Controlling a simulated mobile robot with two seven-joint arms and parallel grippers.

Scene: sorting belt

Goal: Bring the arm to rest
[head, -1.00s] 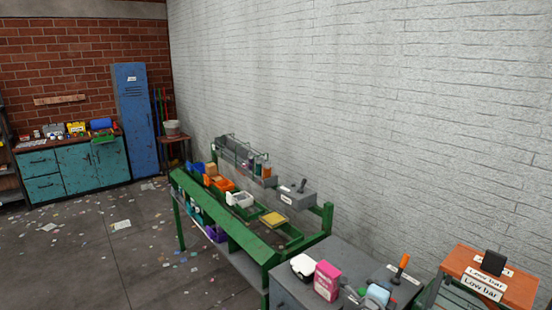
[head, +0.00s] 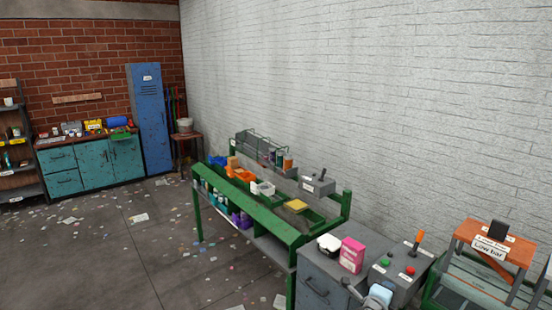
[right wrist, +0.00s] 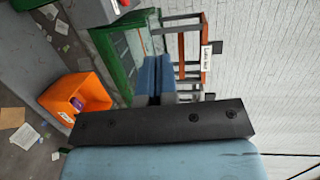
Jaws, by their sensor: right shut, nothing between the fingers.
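My right gripper (head: 380,297) shows at the bottom edge of the head view, in front of the grey control box (head: 396,272) with its orange-handled lever. Only a small light-blue and dark part of the arm and gripper is in the picture. In the right wrist view the two blue fingers (right wrist: 154,78) lie together, shut with nothing between them. My left gripper is in neither view.
A green sorting bench (head: 262,222) with small bins stands mid-view. A grey cabinet (head: 318,285) carries a pink box (head: 351,255). The low-bar stand (head: 495,243) is at right. An orange bin (right wrist: 88,82) shows in the right wrist view. Open floor (head: 120,265) lies left.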

